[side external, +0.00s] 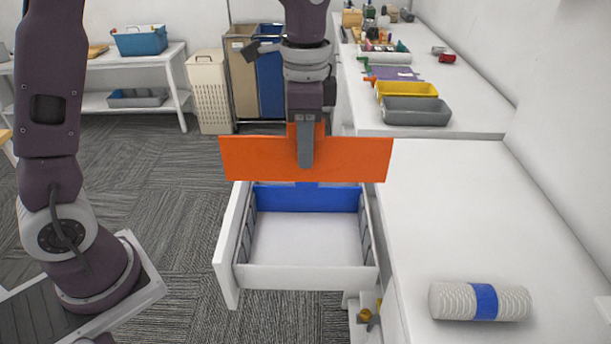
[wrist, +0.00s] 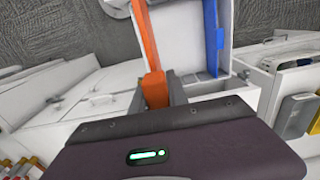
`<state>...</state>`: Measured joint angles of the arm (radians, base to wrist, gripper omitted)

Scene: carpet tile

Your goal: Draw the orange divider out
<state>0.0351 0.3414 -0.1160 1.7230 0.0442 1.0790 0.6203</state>
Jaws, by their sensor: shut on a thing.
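The orange divider (side external: 255,160) is a flat panel with a tab at its top middle. My gripper (side external: 305,155) is shut on that tab and holds the panel upright, above the open white drawer (side external: 305,276). In the wrist view the divider (wrist: 146,45) shows edge-on, gripped between my fingers (wrist: 160,92). A blue divider (side external: 325,198) stands across the far part of the drawer and also shows in the wrist view (wrist: 213,38). Slotted rails line the drawer's side walls. The orange panel hides the drawer's far end.
A white counter (side external: 440,220) runs along the right, with a roll with a blue band (side external: 484,302) on it. Grey (side external: 415,112) and yellow (side external: 407,90) bins stand farther back. A hamper (side external: 208,90) and shelf stand behind. Carpet is clear left of the drawer.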

